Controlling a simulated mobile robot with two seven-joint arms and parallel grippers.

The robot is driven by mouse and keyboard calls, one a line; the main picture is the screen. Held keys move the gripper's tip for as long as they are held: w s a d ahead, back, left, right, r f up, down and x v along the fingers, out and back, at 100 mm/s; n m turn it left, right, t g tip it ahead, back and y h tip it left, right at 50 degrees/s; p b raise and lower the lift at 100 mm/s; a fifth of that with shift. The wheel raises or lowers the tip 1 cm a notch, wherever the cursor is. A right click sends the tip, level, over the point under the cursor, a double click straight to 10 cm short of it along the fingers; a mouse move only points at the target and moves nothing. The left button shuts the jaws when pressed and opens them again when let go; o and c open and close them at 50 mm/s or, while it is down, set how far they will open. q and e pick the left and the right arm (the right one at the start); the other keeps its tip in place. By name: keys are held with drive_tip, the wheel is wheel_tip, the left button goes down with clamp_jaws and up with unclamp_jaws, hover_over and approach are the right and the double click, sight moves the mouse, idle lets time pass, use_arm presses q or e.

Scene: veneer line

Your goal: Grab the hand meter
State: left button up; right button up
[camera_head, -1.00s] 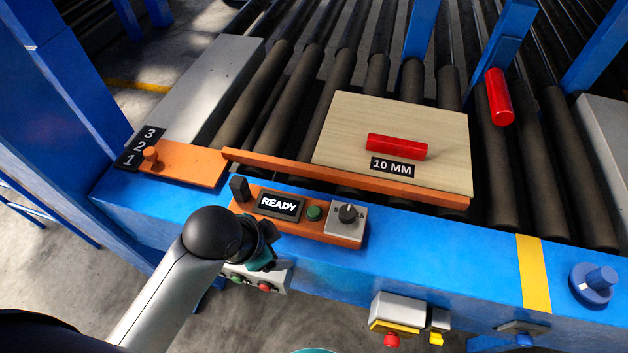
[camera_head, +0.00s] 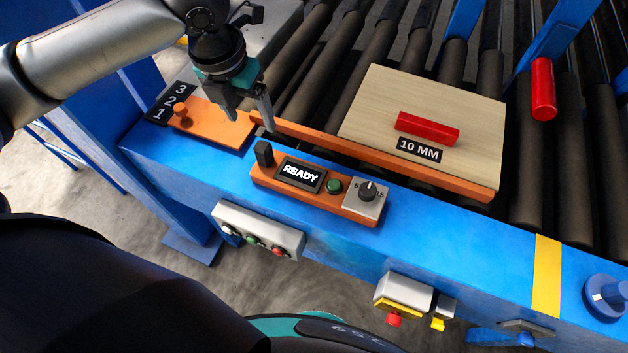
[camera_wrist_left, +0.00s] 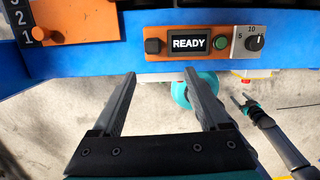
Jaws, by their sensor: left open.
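The orange unit with the READY display (camera_head: 301,174), a green button and a dial is the only meter-like thing I see. It lies on the blue rail, a black stub at its left end, and also shows in the left wrist view (camera_wrist_left: 190,43). My left gripper (camera_head: 248,120) is open and empty, above the rail up and left of the unit in the head view. Its two fingers (camera_wrist_left: 160,74) stand apart in the wrist view, with the unit beyond them. My right gripper (camera_wrist_left: 242,98) shows small in the wrist view, its fingers seemingly apart and empty.
An orange plate with a peg (camera_head: 215,122) and numbers lies to the left. A wooden board with a red handle (camera_head: 428,128) rests on the rollers behind an orange fence (camera_head: 375,160). Button boxes (camera_head: 258,231) hang on the rail front. A blue knob (camera_head: 606,295) is far right.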

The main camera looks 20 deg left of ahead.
sight(262, 146)
use_arm(q)
drive_tip(key=shift+m, duration=0.3)
drive_tip(key=f, duration=0.3)
drive_tip(key=w+f+b, duration=0.1)
drive_tip(key=f, duration=0.5)
drive_tip(key=shift+w+a+b, duration=0.2)
drive_tip(key=shift+a+b, duration=0.15)
drive_tip(key=shift+b, duration=0.05)
drive_tip(key=shift+w+a+f+b, duration=0.15)
drive_tip(key=shift+w+f, duration=0.15)
drive_tip(key=shift+f, duration=0.6)
drive_tip(key=shift+w+f+b, duration=0.2)
drive_tip(key=shift+w+f, duration=0.05)
drive_tip(key=shift+f, duration=0.7)
drive_tip(key=shift+w+a+f+b, duration=0.15)
drive_tip(key=shift+w+f, duration=0.15)
drive_tip(key=shift+f, duration=0.6)
drive_tip(key=shift+d, duration=0.1)
drive_tip(key=shift+c, duration=0.2)
drive_tip(key=shift+r, duration=0.1)
clamp_jaws()
